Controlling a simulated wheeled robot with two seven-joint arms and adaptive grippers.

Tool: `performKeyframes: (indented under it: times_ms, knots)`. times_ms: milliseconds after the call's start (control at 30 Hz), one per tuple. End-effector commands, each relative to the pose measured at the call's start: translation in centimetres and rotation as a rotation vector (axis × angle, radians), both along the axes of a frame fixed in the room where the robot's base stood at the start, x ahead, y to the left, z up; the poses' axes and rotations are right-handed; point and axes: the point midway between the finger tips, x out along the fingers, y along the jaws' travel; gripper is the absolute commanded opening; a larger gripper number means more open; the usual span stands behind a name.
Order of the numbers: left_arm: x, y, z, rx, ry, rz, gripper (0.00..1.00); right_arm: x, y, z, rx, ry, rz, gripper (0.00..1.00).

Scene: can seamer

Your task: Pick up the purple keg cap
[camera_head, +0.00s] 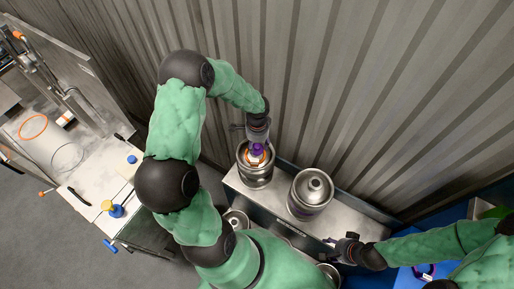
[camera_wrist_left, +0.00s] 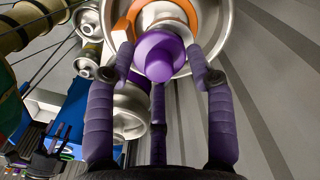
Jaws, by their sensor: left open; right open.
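The purple keg cap (camera_wrist_left: 158,56) shows in the left wrist view on top of a steel keg, partly ringed by an orange collar. In the head view the cap is mostly hidden, and the steel keg (camera_head: 255,178) stands at the left end of a metal bench. My left gripper (camera_head: 257,146) is right above this keg. In the left wrist view its open fingers (camera_wrist_left: 160,80) stand around and close to the cap; I cannot tell whether they touch it. My right gripper (camera_head: 335,245) is open and empty in front of the bench.
A second steel keg (camera_head: 310,190) stands to the right on the bench (camera_head: 350,222). The corrugated wall (camera_head: 330,80) is close behind. A white worktable (camera_head: 95,185) with a yellow and blue item (camera_head: 112,209) is at the left. More kegs are below, partly hidden by my arm.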

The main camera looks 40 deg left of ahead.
Motion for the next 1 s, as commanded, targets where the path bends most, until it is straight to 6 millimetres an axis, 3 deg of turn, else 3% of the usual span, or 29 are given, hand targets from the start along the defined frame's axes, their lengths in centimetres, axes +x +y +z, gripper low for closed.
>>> performKeyframes:
  times_ms: [133, 300, 333, 767, 1000]
  knots:
    - [0.0, 0.0, 0.0, 0.001, -0.001, 0.0, 0.54, 0.0, 0.0, 0.0, 0.0, 0.0, 0.0, 0.52]
    - [0.0, 0.0, 0.1, 0.0, -0.001, 0.0, 0.06, 0.0, 0.0, 0.0, 0.0, 0.0, 0.0, 0.52]
    - [0.0, 0.0, 0.1, 0.0, -0.001, 0.0, 0.04, 0.0, 0.0, 0.0, 0.0, 0.0, 0.0, 0.52]
    - [0.1, 0.0, 0.3, 0.001, -0.002, 0.0, 0.04, 0.0, 0.0, -0.1, 0.0, 0.0, 0.0, 0.52]
    - [0.2, 0.1, 2.4, 0.004, -0.006, 0.0, 0.04, 0.0, 0.0, -0.6, 0.0, 0.0, 0.0, 0.52]
